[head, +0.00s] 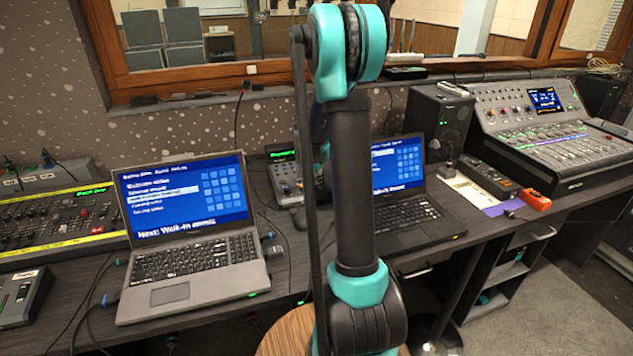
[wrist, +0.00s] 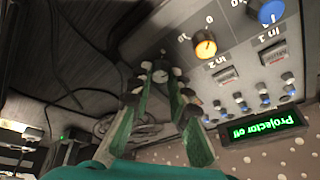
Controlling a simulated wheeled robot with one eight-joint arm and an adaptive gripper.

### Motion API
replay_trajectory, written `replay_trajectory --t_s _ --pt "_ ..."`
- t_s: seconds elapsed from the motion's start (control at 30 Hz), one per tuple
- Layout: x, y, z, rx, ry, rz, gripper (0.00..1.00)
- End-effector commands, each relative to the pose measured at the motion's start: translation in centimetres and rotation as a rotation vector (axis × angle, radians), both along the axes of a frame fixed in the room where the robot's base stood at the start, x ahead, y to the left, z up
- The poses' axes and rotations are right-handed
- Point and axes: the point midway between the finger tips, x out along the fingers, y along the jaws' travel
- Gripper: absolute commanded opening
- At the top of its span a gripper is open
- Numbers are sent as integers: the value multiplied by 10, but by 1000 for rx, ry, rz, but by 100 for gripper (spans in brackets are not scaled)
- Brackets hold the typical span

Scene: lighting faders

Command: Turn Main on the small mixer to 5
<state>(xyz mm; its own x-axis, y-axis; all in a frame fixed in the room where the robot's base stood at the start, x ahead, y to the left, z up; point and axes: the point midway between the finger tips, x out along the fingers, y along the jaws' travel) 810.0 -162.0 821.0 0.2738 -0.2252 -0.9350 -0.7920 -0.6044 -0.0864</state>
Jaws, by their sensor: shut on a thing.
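The small mixer (head: 284,176) stands between the two laptops in the head view, partly hidden by my arm. In the wrist view its panel (wrist: 190,25) appears upside down. It has an orange knob (wrist: 204,46), a blue knob (wrist: 270,11), and the labels In 1 and In 2. My gripper (wrist: 162,72) is at the panel's left part in the wrist view, shut on a small greyish knob (wrist: 161,76) between its fingertips. That knob is in line with the orange and blue knobs. I cannot read its label or setting. My gripper is hidden in the head view.
A green Projector off display (wrist: 262,126) and several small knobs lie right of my fingers in the wrist view. Laptops (head: 190,225) (head: 400,190) flank the mixer. A speaker (head: 440,125) and a big console (head: 540,130) stand to the right. Cables cross the desk.

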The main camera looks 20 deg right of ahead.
Motion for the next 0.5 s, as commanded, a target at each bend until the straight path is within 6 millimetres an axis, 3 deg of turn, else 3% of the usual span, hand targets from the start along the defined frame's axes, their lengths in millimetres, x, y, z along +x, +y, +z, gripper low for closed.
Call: replay_trajectory --t_s 0.5 --pt "2 1 0 53 0 -485 0"
